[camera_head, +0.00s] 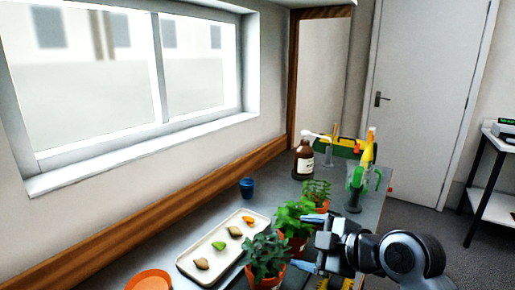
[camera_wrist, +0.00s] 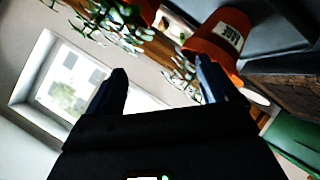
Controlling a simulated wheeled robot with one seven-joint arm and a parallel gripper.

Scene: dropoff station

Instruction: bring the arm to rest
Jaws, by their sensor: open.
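My gripper (camera_head: 309,243) is open and points left over the right part of the metal counter (camera_head: 375,208), close to the potted plants. In the wrist view its two dark fingers (camera_wrist: 160,82) stand apart with nothing held between them. A leafy plant (camera_head: 292,218) in an orange pot is just beyond the fingers, and another (camera_head: 265,252) is at the left of the lower finger. A third, smaller plant (camera_head: 316,190) stands behind. In the wrist view an orange pot with a white label (camera_wrist: 222,38) shows beyond the right finger. I cannot tell whether the fingers touch any leaves.
A white tray (camera_head: 188,262) with several leaf-like pieces lies on the left. An orange dish (camera_head: 150,281) and a blue cup (camera_head: 247,188) are near it. Floor shows at right.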

